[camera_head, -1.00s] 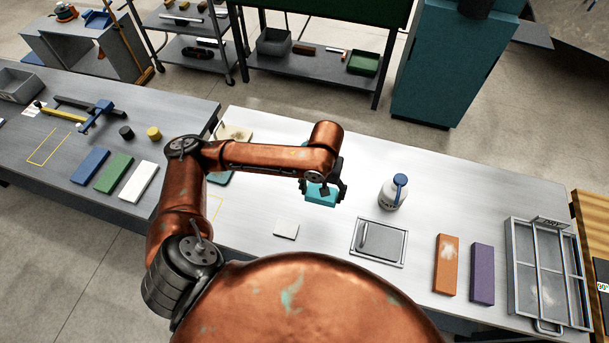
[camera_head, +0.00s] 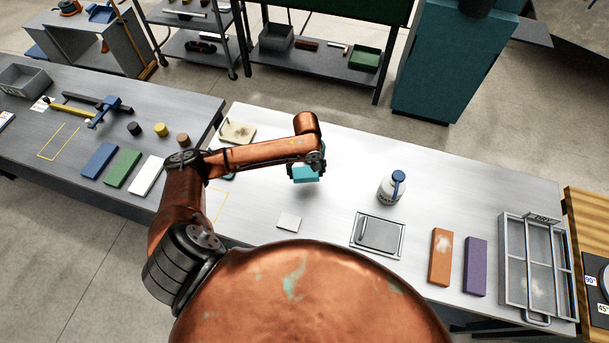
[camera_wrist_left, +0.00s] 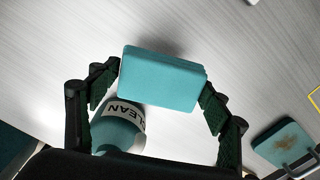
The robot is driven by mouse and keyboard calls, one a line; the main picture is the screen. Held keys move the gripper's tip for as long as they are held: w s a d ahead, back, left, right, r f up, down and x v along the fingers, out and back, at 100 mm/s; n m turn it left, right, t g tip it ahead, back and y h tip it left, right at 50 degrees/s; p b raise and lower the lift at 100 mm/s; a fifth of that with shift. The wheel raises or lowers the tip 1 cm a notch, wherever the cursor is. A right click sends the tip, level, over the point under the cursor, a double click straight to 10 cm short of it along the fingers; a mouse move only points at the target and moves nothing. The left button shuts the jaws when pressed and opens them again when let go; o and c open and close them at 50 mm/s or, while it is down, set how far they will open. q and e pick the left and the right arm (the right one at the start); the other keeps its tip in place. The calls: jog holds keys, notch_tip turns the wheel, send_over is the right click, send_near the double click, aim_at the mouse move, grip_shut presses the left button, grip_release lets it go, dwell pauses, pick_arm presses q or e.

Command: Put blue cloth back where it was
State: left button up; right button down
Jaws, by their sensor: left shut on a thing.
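The blue cloth (camera_head: 306,174) is a thick teal folded pad. My left gripper (camera_head: 308,166) is shut on it, apparently just above the white-grey table. In the left wrist view the cloth (camera_wrist_left: 163,78) lies between the two dark fingers of my left gripper (camera_wrist_left: 160,95). A small pale square (camera_head: 289,222) lies on the table nearer to me. A yellow outline (camera_head: 217,206) is marked on the table to the left, partly hidden by my arm. My right gripper is not in view.
A teal stained pad (camera_wrist_left: 283,142) lies left of the cloth.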

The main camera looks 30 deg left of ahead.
aim_at(305, 176)
pick_arm(q)
jog(key=shift+w+a+f, duration=0.4)
jog(key=shift+f, duration=0.25)
jog(key=shift+a+f, duration=0.1)
jog(key=shift+f, duration=0.1)
jog(key=shift+w+a+f, duration=0.15)
jog(key=shift+f, duration=0.2)
notch_tip(305, 176, down, 2)
jog(key=shift+f, duration=0.35)
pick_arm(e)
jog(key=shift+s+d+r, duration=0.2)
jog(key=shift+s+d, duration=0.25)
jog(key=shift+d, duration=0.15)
pick_arm(q)
jog(key=o, duration=1.1)
jog(key=shift+f, duration=0.1)
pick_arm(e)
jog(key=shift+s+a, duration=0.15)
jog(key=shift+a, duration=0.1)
